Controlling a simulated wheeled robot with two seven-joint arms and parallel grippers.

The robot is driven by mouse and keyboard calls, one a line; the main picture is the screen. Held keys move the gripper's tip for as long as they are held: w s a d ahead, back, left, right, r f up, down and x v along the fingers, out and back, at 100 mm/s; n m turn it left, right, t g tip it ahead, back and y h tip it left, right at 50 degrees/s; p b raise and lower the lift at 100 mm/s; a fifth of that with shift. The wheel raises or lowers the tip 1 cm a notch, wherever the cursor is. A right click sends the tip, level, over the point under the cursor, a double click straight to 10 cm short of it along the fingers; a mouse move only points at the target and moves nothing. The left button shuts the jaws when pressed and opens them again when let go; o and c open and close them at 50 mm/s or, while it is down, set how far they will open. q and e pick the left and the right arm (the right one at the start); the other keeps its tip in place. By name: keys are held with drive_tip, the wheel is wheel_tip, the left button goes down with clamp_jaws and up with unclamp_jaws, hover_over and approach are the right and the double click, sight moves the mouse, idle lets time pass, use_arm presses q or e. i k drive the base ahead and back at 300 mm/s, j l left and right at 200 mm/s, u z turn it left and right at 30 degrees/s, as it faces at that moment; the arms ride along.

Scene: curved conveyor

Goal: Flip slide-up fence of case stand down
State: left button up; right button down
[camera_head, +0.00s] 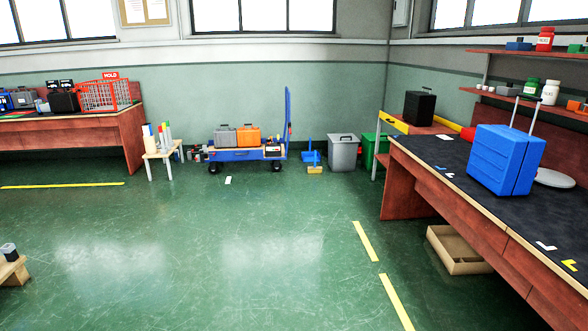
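A small stand (377,158) with a reddish top stands at the back right, behind the far end of the dark-topped workbench. A black case (419,108) with a handle stands upright on it. A yellow bar (393,121) runs along the stand's left edge and continues along its front. This bar looks like the fence; I cannot tell from here whether it is raised or lowered. The lower right part of the stand is hidden by the workbench. Neither of my grippers is in view.
A workbench (452,160) on the right holds a blue suitcase (500,158). An open cardboard box (455,262) lies on the floor partly under it. Grey (343,153) and green (378,148) bins and a blue cart (245,154) stand along the back. The middle floor is clear.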

sight(394, 122)
drive_tip(key=i+l+z, duration=0.1)
drive_tip(key=i, duration=0.45)
drive_tip(key=i+z, duration=0.15)
drive_tip(key=i, duration=0.35)
drive_tip(key=i+z, duration=0.1)
drive_tip(key=i, duration=0.45)
drive_tip(key=i+z, duration=0.15)
drive_tip(key=i, duration=0.4)
drive_tip(key=i+j+z, duration=0.1)
drive_tip(key=i, duration=0.4)
drive_tip(key=i+j+z, duration=0.15)
drive_tip(key=i, duration=0.4)
drive_tip(key=i+j+z, duration=0.1)
drive_tip(key=i, duration=0.4)
drive_tip(key=i+u, duration=0.15)
drive_tip(key=i, duration=2.1)
drive_tip(key=i+z, duration=0.3)
drive_tip(key=i, duration=0.4)
drive_tip(key=i+j+z, duration=0.25)
drive_tip(key=i, duration=0.4)
drive_tip(key=l, duration=0.1)
